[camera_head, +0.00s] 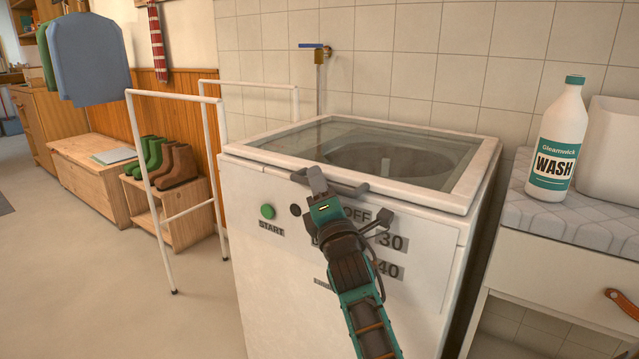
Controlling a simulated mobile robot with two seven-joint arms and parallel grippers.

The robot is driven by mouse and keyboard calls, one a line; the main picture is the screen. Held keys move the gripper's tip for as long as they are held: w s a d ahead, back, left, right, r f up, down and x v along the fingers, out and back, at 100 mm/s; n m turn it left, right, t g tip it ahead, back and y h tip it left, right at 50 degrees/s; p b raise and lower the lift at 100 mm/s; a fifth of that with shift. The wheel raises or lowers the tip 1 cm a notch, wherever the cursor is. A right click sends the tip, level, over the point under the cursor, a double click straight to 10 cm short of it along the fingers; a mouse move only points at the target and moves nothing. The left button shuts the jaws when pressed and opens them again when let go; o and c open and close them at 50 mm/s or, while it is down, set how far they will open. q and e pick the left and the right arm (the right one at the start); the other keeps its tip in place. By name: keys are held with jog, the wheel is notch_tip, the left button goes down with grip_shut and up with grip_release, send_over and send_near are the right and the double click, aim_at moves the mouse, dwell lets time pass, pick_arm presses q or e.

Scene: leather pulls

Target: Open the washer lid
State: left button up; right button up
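The white washer (260,300) stands against the tiled wall. Its lid (455,200) has a glass pane in a white frame and lies closed, with the drum showing dimly through it. A dark bar handle (352,188) sits at the lid's front edge. My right gripper (317,180) is at this handle, its grey finger overlapping the bar in the picture. One finger hides the other, so I cannot tell whether it grips the handle. My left gripper is not in view.
The washer front has a green start button (267,211) and temperature labels, partly behind my arm. A white drying rack (217,130) stands close on the left. A detergent bottle (558,140) stands on the counter at right. A tap (319,52) is on the wall behind the lid.

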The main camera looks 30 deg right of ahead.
grip_shut()
dwell(0.4)
